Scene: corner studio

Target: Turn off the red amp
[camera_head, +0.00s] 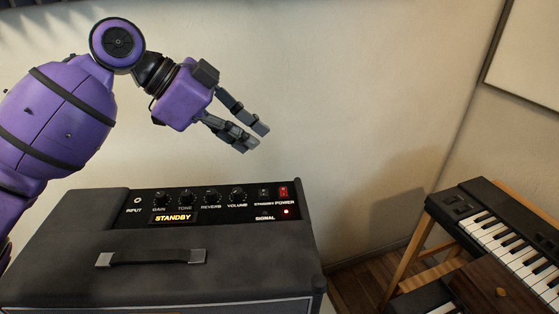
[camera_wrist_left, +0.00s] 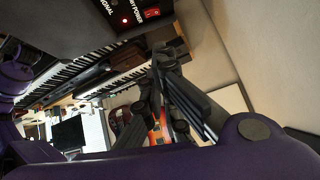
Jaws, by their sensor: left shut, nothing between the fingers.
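A dark grey amp (camera_head: 60,235) stands at the lower left of the head view; its visible casing is not red. Its black top panel has several knobs, a lit STANDBY display (camera_head: 173,217), a red power switch (camera_head: 283,191) and a glowing red light (camera_head: 286,212). The standby switch (camera_head: 263,192) is beside the power switch. My left gripper (camera_head: 256,137) is shut and empty, above and behind the panel's right end, apart from the switches. In the left wrist view, the power switch (camera_wrist_left: 151,13) is at the top, beyond the fingertips. My right gripper is not in view.
A black handle (camera_head: 150,258) lies across the amp's top. A keyboard (camera_head: 500,235) on a wooden stand (camera_head: 408,262) is at the right. The pale wall (camera_head: 370,90) rises behind the amp. A gap of floor separates the amp from the stand.

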